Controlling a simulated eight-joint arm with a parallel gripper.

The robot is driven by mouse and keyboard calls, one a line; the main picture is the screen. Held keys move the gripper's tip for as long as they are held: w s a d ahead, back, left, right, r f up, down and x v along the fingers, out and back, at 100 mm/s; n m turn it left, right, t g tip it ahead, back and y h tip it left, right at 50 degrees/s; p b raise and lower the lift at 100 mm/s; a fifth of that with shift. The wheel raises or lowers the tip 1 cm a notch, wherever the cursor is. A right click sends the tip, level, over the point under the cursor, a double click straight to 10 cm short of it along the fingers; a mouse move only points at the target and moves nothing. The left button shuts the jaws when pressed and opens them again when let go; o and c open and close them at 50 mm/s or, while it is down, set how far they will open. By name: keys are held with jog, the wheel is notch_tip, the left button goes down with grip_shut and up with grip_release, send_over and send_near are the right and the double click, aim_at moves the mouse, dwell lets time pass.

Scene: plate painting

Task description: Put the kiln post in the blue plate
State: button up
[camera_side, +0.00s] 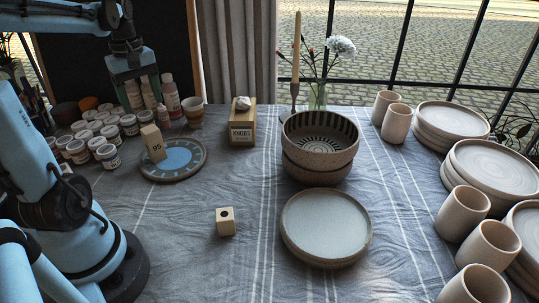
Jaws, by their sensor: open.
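A tall, pale tan block marked "95" (153,144), shaped like a kiln post, stands on the blue plate (186,156), left of its middle. It looks upright, with a slight lean in the picture. The plate has a dark rim and a light blue centre. A small pale cube with a dark hole in it (226,222) sits on the cloth in front; I cannot tell whether it is also a kiln post. My gripper (138,98) is open above and behind the tall block, apart from it. Its fingertips are partly lost against the bottles behind.
Paint jars (108,157) crowd the left of the plate. A KNOBS box (242,122), stacked bowls (318,146) and a pale plate stack (325,228) stand to the right. Cups (461,212) and more plates (485,168) fill the right edge. Cloth around the cube is clear.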

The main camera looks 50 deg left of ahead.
jog(key=w+d+f+m+t, duration=0.1)
jog(key=w+d+m+t, duration=0.2)
jog(key=d+m, duration=0.6)
jog(key=w+d+f+m+t, duration=0.1)
jog(key=d+m+t, duration=0.3)
jog(key=d, duration=1.2)
jog(key=w+m, duration=0.1)
jog(key=m, duration=0.3)
jog(key=shift+w+f+m, duration=0.3)
jog(key=shift+w+m, duration=0.1)
